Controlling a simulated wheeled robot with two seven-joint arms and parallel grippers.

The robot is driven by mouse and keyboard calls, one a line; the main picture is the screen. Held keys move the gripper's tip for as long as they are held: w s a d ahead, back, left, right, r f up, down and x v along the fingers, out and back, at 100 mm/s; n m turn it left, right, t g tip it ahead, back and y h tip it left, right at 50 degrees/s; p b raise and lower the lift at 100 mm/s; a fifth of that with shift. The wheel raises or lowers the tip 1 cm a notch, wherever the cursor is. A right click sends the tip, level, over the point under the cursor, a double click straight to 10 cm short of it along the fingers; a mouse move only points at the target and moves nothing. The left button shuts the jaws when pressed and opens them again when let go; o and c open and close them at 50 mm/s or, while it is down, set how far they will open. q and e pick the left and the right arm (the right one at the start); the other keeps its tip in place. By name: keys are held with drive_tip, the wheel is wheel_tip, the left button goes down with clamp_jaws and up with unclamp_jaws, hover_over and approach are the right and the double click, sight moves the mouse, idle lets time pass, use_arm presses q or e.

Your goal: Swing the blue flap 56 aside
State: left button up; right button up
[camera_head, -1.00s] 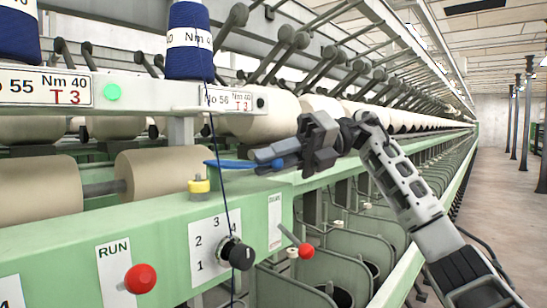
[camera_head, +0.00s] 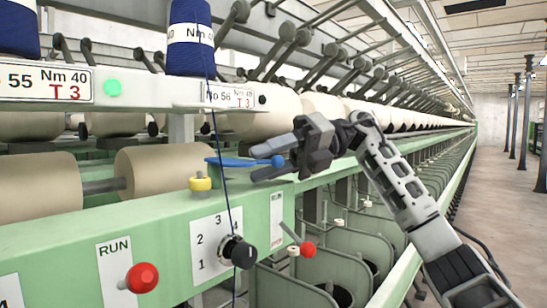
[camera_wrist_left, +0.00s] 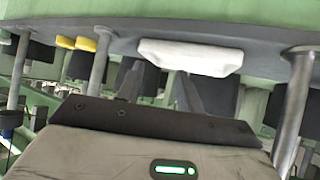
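The blue flap (camera_head: 236,162) lies roughly level above the green machine front, under the No 56 plate, with a round blue knob at its right end. My right gripper (camera_head: 261,163) comes in from the right. Its fingers are spread, one above and one below the knob end; I see no clear contact. My left gripper is outside the head view. In the left wrist view its two dark fingers (camera_wrist_left: 160,88) stand apart with nothing visible between them, below a white block.
A dark thread hangs from the blue cone (camera_head: 190,45) past the flap's left part. A white block (camera_wrist_left: 190,56) and metal posts stand near my left gripper.

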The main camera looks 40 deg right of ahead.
use_arm(q)
drive_tip(key=shift+w+r, duration=0.1)
drive_tip(key=shift+w, duration=0.05)
drive_tip(key=shift+r, duration=0.15)
idle(0.4)
